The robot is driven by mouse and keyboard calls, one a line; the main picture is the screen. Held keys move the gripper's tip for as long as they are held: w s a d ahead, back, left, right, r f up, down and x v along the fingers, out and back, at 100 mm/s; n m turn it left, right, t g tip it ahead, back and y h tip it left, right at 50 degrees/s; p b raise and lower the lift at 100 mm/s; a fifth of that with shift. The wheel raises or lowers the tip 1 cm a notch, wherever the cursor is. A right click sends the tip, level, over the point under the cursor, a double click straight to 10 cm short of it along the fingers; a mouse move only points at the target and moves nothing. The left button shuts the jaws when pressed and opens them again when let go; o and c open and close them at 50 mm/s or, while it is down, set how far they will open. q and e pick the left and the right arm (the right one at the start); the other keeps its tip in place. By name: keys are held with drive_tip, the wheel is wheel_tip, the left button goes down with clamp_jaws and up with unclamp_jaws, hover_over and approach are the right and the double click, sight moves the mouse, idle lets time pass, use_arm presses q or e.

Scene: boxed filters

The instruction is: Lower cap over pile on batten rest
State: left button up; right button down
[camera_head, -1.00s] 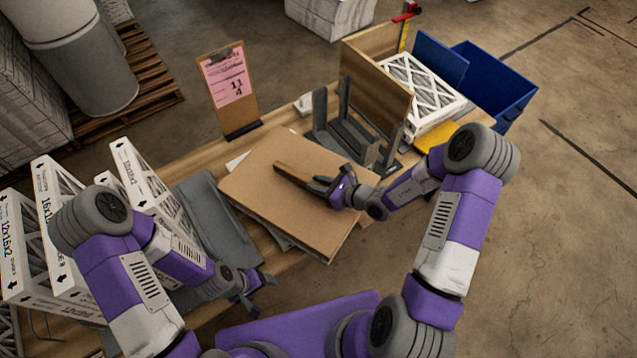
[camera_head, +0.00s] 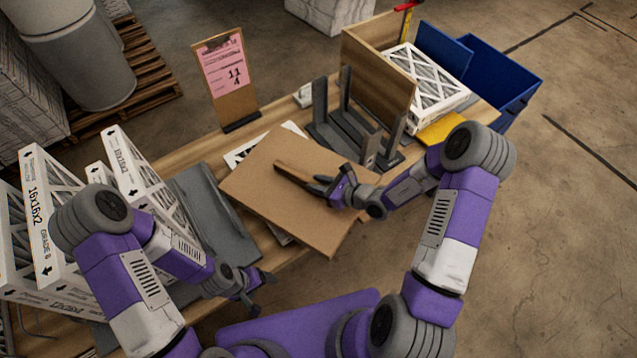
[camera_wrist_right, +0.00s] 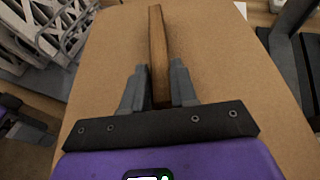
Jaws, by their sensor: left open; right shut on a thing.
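The cap is a brown board (camera_head: 275,204) with a wooden batten (camera_head: 296,171) along its top. My right gripper (camera_head: 322,184) is shut on the batten, and the wrist view shows the batten (camera_wrist_right: 157,50) between its two fingers (camera_wrist_right: 158,88). The board lies turned over the pile (camera_head: 243,152), whose white filter edge shows at the back left and again below the front left edge. The board hides most of the pile, and I cannot tell whether they touch. My left gripper (camera_head: 254,290) is open and empty near the table's front edge.
A grey rack with uprights (camera_head: 345,130) stands right of the board. Boxed filters (camera_head: 50,215) stand at left beside a grey tray (camera_head: 212,215). A clipboard (camera_head: 227,80) stands at the back.

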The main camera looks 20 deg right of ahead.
drive_tip(key=c, duration=0.8)
unclamp_jaws()
